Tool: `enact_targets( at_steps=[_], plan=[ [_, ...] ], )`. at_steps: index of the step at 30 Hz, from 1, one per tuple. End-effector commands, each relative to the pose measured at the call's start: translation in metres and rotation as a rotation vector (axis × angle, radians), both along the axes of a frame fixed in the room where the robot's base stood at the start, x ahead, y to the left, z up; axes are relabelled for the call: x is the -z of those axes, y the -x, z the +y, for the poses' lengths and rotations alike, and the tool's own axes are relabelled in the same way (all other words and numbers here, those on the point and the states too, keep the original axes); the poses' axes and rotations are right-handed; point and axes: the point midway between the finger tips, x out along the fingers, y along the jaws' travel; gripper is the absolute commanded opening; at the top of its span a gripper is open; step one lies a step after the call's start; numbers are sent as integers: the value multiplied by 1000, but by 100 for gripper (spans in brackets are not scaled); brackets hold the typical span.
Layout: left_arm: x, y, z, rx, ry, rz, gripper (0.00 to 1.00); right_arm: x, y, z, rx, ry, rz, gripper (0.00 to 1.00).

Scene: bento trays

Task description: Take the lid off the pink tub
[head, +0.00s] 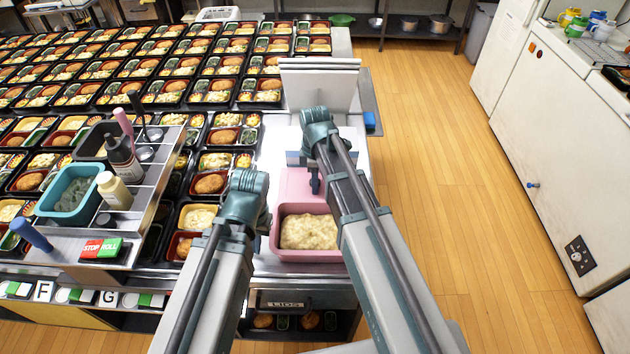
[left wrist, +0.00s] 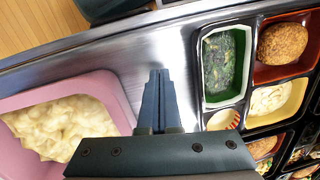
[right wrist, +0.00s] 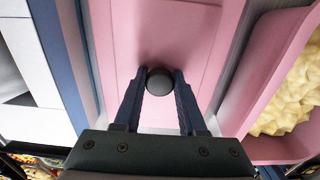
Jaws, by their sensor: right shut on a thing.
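The pink tub (head: 308,256) stands uncovered on the steel counter, full of a pale, creamy salad (head: 308,231). Its pink lid (head: 294,184) is off, flat just behind the tub in the head view. My right gripper (right wrist: 159,85) is shut on the lid's dark round knob (right wrist: 159,79). I cannot tell whether the lid touches the counter. The open tub (right wrist: 278,150) shows at the right in the right wrist view. My left gripper (left wrist: 160,88) is shut and empty, over the counter between the tub (left wrist: 105,90) and a bento tray (left wrist: 207,75).
Many filled bento trays (head: 212,184) cover the counter to the left. A raised steel shelf (head: 150,195) holds bottles, a teal container (head: 72,212) and a red-green STOP/ROLL sign (head: 101,249). White upright panels (head: 320,85) stand behind the lid. The floor at right is clear.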

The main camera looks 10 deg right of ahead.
Motion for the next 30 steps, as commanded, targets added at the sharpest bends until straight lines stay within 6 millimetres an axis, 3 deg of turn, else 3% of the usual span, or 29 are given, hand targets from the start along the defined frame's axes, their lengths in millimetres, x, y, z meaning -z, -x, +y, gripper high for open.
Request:
enact_targets(
  at_steps=[6, 7, 12, 23, 30],
  plan=[
    [0, 0, 0, 0, 0, 0, 0, 0, 0, 0, 0, 0, 0, 0],
    [0, 0, 0, 0, 0, 0, 0, 0, 0, 0, 0, 0, 0, 44],
    [0, 0, 0, 0, 0, 0, 0, 0, 0, 0, 0, 0, 0, 74],
    [-1, 0, 0, 0, 0, 0, 0, -1, 0, 0, 0, 0, 0, 75],
    [-16, 0, 0, 0, 0, 0, 0, -16, 0, 0, 0, 0, 0, 75]
  ],
)
